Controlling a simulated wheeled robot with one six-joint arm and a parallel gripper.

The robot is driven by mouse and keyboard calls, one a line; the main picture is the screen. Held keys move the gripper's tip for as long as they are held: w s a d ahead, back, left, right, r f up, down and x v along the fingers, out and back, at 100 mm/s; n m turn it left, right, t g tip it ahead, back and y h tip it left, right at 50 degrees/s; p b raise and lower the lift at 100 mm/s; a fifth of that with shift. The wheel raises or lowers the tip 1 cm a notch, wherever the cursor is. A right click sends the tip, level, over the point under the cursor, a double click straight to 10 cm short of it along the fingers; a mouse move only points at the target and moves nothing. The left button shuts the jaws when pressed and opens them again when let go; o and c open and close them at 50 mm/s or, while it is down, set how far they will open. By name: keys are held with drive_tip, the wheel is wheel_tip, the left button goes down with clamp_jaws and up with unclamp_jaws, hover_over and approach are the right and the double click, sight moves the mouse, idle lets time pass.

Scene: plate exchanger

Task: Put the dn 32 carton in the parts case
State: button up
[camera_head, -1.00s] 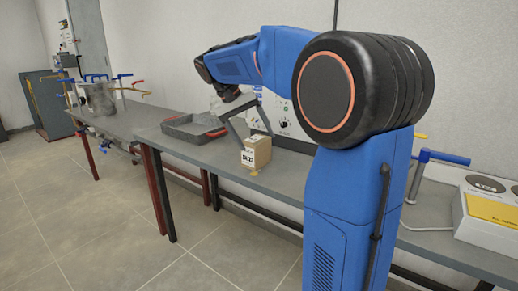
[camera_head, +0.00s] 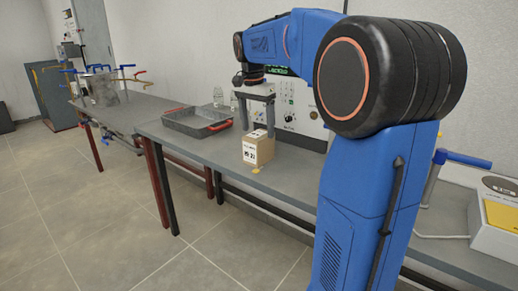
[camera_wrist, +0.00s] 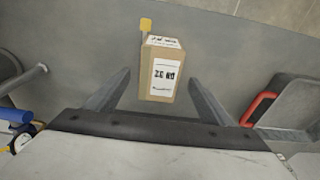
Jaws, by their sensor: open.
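The dn 32 carton (camera_head: 259,151) is a small tan box with white labels, standing upright near the front edge of the grey bench. In the wrist view the carton (camera_wrist: 162,72) shows between the fingers with its print upside down. My gripper (camera_head: 257,132) is open and points down over the carton, its fingers apart on either side. I cannot tell whether they touch it. The parts case (camera_head: 187,136) is a dark grey open tray with red handles, on the bench left of the carton. Part of the case (camera_wrist: 282,93) shows at right in the wrist view.
A yellow tag (camera_head: 256,170) lies by the carton at the bench edge. Glass jars (camera_head: 218,97) stand behind the case. A control panel (camera_head: 300,98) stands behind my gripper. Bare bench lies between carton and case.

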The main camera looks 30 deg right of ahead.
sight(260, 149)
drive_tip(key=shift+w+d+f, duration=0.1)
drive_tip(key=shift+d+f, duration=0.1)
drive_tip(key=shift+f, duration=1.25)
drive_tip(key=shift+d+f, duration=0.15)
drive_tip(key=shift+f, duration=1.3)
drive_tip(key=shift+w+d+f, duration=0.1)
drive_tip(key=shift+d+f, duration=0.1)
drive_tip(key=shift+f, duration=1.25)
drive_tip(key=shift+f, duration=0.25)
drive_tip(key=c, duration=1.3)
wheel_tip(260, 149, up, 10)
drive_tip(key=shift+r, duration=0.25)
